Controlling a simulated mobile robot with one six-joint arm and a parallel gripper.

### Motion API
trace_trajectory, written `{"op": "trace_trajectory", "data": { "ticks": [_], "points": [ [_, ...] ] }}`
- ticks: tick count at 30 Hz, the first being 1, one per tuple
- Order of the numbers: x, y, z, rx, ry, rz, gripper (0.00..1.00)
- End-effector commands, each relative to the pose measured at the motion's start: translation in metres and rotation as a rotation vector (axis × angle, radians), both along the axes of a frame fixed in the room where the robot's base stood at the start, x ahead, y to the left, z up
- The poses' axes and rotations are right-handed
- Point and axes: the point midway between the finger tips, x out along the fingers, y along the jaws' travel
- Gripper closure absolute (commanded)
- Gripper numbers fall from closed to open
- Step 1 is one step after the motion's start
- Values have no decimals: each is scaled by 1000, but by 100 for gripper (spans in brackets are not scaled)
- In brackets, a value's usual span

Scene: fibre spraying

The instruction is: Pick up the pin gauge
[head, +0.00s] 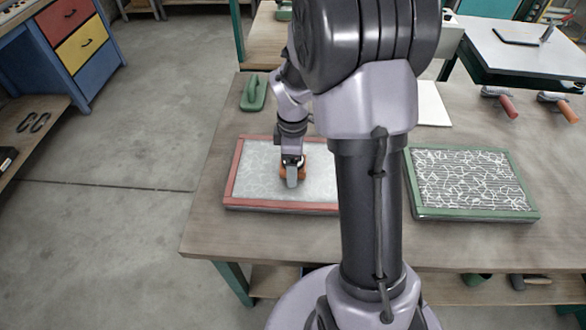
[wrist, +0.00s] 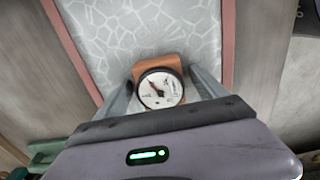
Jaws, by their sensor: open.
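The pin gauge (wrist: 159,66) has an orange-brown block body and a round white dial (wrist: 160,89) with a dark rim. It stands on the pale, web-patterned panel inside a red frame. In the wrist view my gripper (wrist: 161,94) is open, with one finger on each side of the gauge. Whether the fingers touch it I cannot tell. In the head view my gripper (head: 292,176) is low over the red-framed panel (head: 232,172) and hides much of the gauge; orange edges (head: 302,170) show beside it.
A green-framed panel (head: 475,216) with white strands lies to the right on the wooden table (head: 215,218). Two rollers, red (head: 507,105) and orange (head: 569,110), lie at the back right. My arm hides the table's middle.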

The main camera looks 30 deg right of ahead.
Motion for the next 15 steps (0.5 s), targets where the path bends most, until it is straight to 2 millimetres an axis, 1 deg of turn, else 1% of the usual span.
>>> {"op": "trace_trajectory", "data": {
  "ticks": [2,5,6,8,12,15],
  "points": [
    [0,0,2,-1,-1,0,18],
    [0,0,2,-1,-1,0,36],
    [0,0,2,-1,-1,0,44],
    [0,0,2,0,0,0,55],
    [0,0,2,0,0,0,83],
    [0,0,2,-1,-1,0,100]
  ]
}}
